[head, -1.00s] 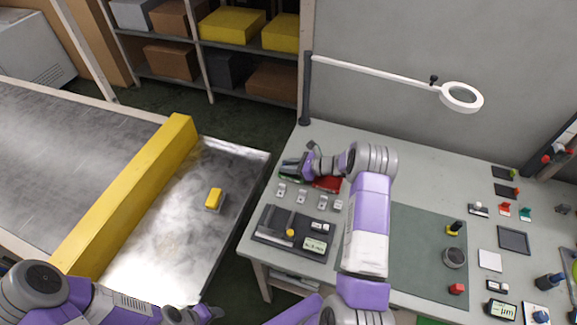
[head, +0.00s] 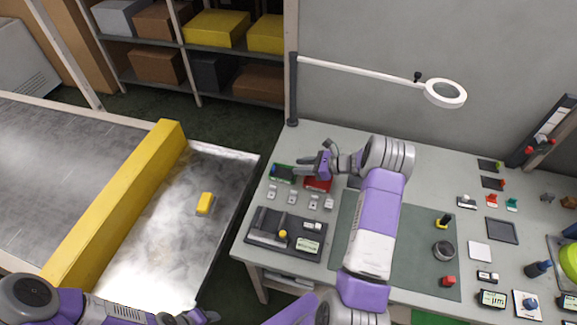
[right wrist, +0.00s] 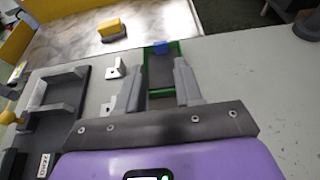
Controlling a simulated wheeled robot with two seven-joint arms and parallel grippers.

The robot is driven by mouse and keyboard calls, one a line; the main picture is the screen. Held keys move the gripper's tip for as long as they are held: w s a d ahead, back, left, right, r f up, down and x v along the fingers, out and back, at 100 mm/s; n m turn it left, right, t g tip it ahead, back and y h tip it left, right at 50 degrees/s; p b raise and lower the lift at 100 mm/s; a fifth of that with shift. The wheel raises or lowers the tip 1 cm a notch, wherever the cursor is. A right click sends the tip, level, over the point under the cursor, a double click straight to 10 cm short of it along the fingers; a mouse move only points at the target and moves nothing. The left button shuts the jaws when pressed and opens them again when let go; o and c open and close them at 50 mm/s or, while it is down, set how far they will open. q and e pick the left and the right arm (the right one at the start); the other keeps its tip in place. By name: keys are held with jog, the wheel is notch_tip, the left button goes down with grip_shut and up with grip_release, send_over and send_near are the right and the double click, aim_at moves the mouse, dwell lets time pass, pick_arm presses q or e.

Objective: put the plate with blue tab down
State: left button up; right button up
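The dark plate with the blue tab lies in a green-edged tray (head: 283,173) at the back left of the bench. In the right wrist view its blue tab (right wrist: 160,47) shows at the far end, inside the green frame (right wrist: 180,53). My right gripper (head: 304,166) is just right of the tray, partly over it. In the right wrist view its fingers (right wrist: 158,82) are apart with nothing held between them, and the plate lies beyond and below them. My left gripper (head: 205,316) is at the bottom edge, too small to read.
A red tray (head: 318,184) sits right of the green one. Several small metal brackets (head: 293,196) and a dark gauge fixture (head: 262,232) stand in front. A yellow block (head: 205,203) lies on the metal conveyor end (head: 175,240). The green mat (head: 415,225) has free room.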

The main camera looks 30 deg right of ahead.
jog(key=shift+v, duration=1.2)
